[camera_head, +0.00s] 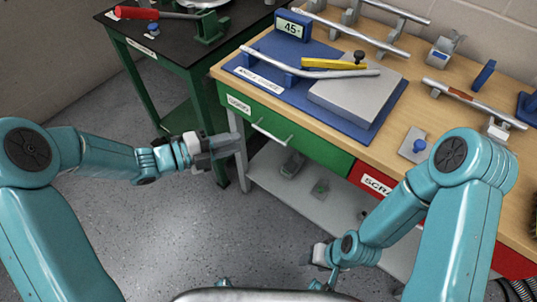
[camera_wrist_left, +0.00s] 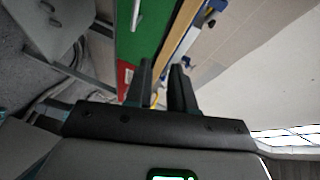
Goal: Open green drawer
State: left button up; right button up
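The green drawer (camera_head: 318,150) is in the front of the wooden workbench, left of the red drawer, and looks shut. Its silver bar handle (camera_head: 271,132) is on the left part of its face, near a white label. My left gripper (camera_head: 238,146) is in front of and a little left of the handle, apart from it, with empty fingers. In the left wrist view the fingers (camera_wrist_left: 162,78) have a gap between them, and the green drawer front (camera_wrist_left: 148,38) with its handle (camera_wrist_left: 136,16) shows beyond them. My right gripper (camera_head: 322,262) is low near the bench front; its fingers are unclear.
The red drawer (camera_head: 364,179) has a partly hidden label. A grey lower shelf (camera_head: 290,192) is under the drawers. A dark-topped green table (camera_head: 175,42) stands to the left. A blue board (camera_head: 268,85) with an angle display is on the bench. Floor is clear.

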pick_arm(q)
jog(key=m+b, duration=0.1)
jog(key=b, duration=0.5)
send_near(269, 135)
jog(key=shift+t+y, duration=0.3)
jog(key=shift+t, duration=0.1)
jog(key=x, duration=1)
jog(key=shift+d+f, duration=0.1)
jog(key=shift+f, duration=0.1)
pick_arm(e)
notch_tip(269, 135, down, 10)
jog(key=shift+r, duration=0.25)
pick_arm(q)
grip_shut()
